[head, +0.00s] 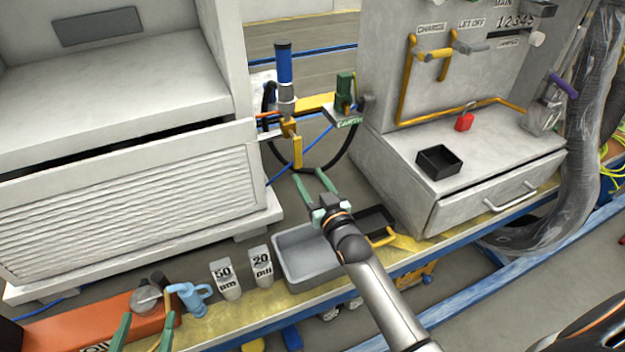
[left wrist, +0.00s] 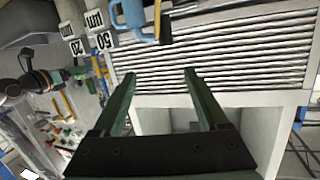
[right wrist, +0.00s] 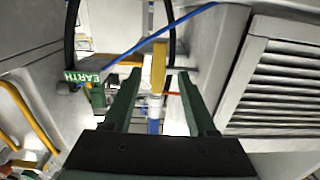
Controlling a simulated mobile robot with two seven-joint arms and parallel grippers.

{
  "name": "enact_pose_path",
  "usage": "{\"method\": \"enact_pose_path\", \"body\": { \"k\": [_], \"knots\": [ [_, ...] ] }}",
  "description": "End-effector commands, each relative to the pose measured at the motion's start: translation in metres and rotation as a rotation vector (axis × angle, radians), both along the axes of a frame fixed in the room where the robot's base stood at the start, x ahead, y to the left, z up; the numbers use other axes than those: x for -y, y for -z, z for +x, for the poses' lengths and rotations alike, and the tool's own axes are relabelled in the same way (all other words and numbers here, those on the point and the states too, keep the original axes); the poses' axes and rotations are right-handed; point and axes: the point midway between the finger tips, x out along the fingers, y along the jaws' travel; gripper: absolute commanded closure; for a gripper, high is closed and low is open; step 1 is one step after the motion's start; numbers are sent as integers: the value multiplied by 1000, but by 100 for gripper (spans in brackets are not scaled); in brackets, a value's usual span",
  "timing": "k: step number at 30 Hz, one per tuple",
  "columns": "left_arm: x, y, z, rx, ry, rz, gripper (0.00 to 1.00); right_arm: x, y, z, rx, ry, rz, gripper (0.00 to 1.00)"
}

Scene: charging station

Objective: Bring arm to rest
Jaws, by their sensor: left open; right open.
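My right gripper (head: 309,176) is open and empty in the middle of the head view, its two green fingers pointing up and away. In the right wrist view its fingers (right wrist: 159,74) stand apart, with a yellow bar (right wrist: 158,68) behind the gap. My left gripper (head: 147,320) is at the bottom left of the head view, over the orange box (head: 95,322). In the left wrist view its fingers (left wrist: 159,74) are spread with nothing between them, and the slatted cabinet panel (left wrist: 225,65) is behind. Most of the left arm is out of view.
A light-blue jug (head: 190,299) is right of the left gripper. White labelled containers (head: 226,280) and a grey tray (head: 306,262) lie along the bench. A blue-handled tool (head: 284,65) and a green EARTH connector (head: 345,92) stand beyond the right gripper. A drawer cabinet (head: 475,202) is at right.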

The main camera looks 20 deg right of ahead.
Motion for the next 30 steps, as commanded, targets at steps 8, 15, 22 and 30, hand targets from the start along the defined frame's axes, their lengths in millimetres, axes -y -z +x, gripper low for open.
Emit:
{"method": "enact_pose_path", "body": {
  "k": [8, 15, 22, 30],
  "knots": [
    [0, 18, -5, -75, -6, -1, 23, 0, 0, -12, 0, 0, 1, 43],
    [0, 18, -5, -75, -6, -1, 23, 0, 0, -11, 0, 0, 0, 43],
    [0, 17, -6, -77, -6, -1, 23, 0, -2, -11, 1, 0, 0, 43],
    [4, 27, -27, -291, -17, -7, 23, 0, -59, -11, 1, 0, 0, 43]
  ]
}}
